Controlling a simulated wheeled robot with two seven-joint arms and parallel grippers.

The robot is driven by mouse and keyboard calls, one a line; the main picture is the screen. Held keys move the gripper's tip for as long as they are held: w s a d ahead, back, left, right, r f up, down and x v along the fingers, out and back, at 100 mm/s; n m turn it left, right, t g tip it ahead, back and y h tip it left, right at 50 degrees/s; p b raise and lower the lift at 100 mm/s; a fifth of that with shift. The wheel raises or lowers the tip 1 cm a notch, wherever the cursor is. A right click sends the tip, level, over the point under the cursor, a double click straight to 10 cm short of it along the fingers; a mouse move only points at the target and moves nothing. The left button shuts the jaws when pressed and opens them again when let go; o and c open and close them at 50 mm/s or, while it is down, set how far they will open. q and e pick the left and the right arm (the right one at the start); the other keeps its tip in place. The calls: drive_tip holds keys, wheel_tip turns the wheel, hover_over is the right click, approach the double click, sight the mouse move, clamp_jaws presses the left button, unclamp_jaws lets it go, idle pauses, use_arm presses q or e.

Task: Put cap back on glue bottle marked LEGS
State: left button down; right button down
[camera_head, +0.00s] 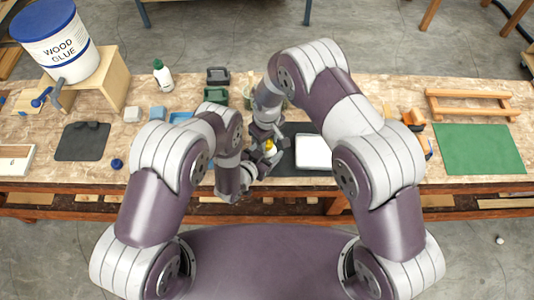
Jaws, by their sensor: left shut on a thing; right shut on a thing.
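My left gripper (258,164) and my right gripper (268,139) meet close together over the middle of the bench. Between them shows a small white and yellow thing (270,148), apparently the glue bottle with its yellow cap. The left gripper is shut on the lower, white part from the left. The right gripper comes down from above and is shut at the yellow part. The fingers hide most of it, so I cannot tell whether cap and bottle touch. No LEGS marking is readable.
A green-capped white bottle (162,75) stands at the back left. A WOOD GLUE bucket (62,45) sits on a wooden stand (105,82). A white tray (313,152) lies right of the grippers. A small blue round thing (117,163) lies near the front edge. A green mat (478,149) lies at right.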

drive_tip(key=m, duration=1.2)
drive_tip(key=shift+m, duration=0.3)
drive_tip(key=m, duration=0.3)
drive_tip(key=shift+m, duration=0.4)
drive_tip(key=m, duration=0.3)
drive_tip(key=shift+f+m, duration=0.1)
drive_tip(key=shift+m, duration=0.2)
drive_tip(key=m, duration=0.7)
drive_tip(key=c, duration=0.7)
unclamp_jaws()
drive_tip(key=shift+r, duration=2.3)
